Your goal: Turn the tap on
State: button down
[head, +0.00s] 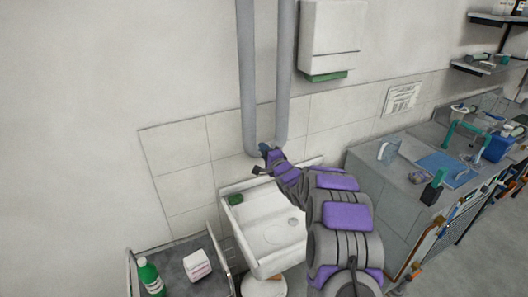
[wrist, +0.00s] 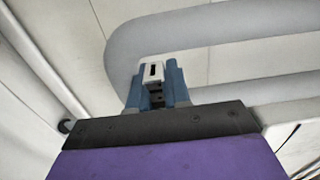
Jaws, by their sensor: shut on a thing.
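The white sink (head: 262,222) is fixed to the tiled wall, left of my arm. My gripper (head: 264,149) is at the wall above the sink's back edge, by the lower bends of two grey pipes. In the wrist view, my gripper's blue fingers (wrist: 152,82) are shut on a small pale piece with a dark slot (wrist: 152,71), which seems to be the tap's handle. A grey pipe (wrist: 215,32) curves just behind the fingers. The tap's body and spout are hidden, and I cannot see any water running.
A green sponge (head: 235,199) lies on the sink's left rim. A cart at lower left holds a green bottle (head: 150,276) and a white box (head: 197,265). A towel dispenser (head: 330,40) hangs above. A cluttered grey counter (head: 385,180) stands right of my arm.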

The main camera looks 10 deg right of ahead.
jog(key=shift+s+d+f+p, duration=0.1)
jog(key=shift+p, duration=0.9)
jog(key=n+g+y+p, duration=0.1)
jog(key=y+p, duration=0.1)
jog(key=p, duration=0.2)
jog(key=s+n+g+y+p, duration=0.1)
jog(key=y+p, duration=0.1)
jog(key=p, duration=0.2)
jog(key=shift+s+n, duration=0.1)
jog(key=shift+n, duration=0.3)
jog(key=shift+s+p, duration=0.1)
jog(key=shift+p, duration=0.2)
jog(key=shift+f, duration=0.1)
jog(key=c, duration=1.2)
grip_release()
jog(key=shift+o, duration=0.2)
jog(key=shift+d, duration=0.1)
